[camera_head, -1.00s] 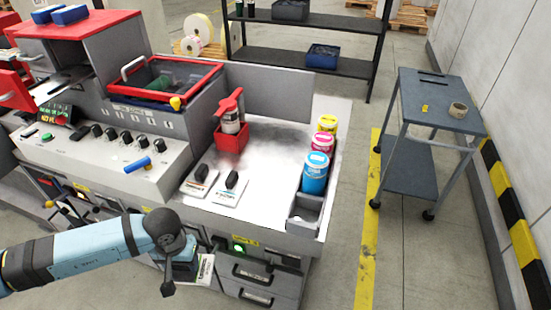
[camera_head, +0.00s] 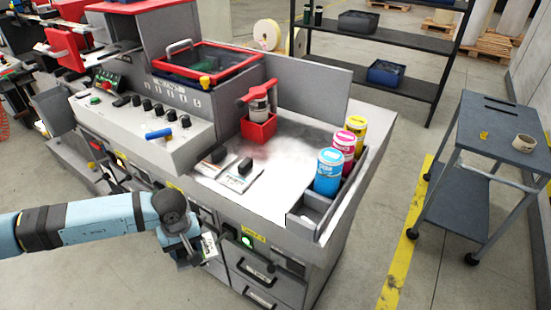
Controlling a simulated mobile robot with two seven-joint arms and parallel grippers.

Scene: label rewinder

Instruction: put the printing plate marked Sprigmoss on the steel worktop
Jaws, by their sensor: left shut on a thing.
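My left gripper (camera_head: 187,250) is low in front of the machine's drawer fronts, below the worktop edge. It is shut on a pale plate with dark print (camera_head: 209,246), mostly hidden by the gripper; I cannot read its name. The steel worktop (camera_head: 290,160) is above and to the right of the gripper. My right gripper is not in view.
A red holder (camera_head: 258,130) with a pump can stands towards the worktop's back. Cyan (camera_head: 328,172), magenta (camera_head: 343,150) and yellow (camera_head: 356,133) ink tins line its right side, behind a grey open bin (camera_head: 310,212). The worktop's middle is clear. A grey cart (camera_head: 500,128) stands right.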

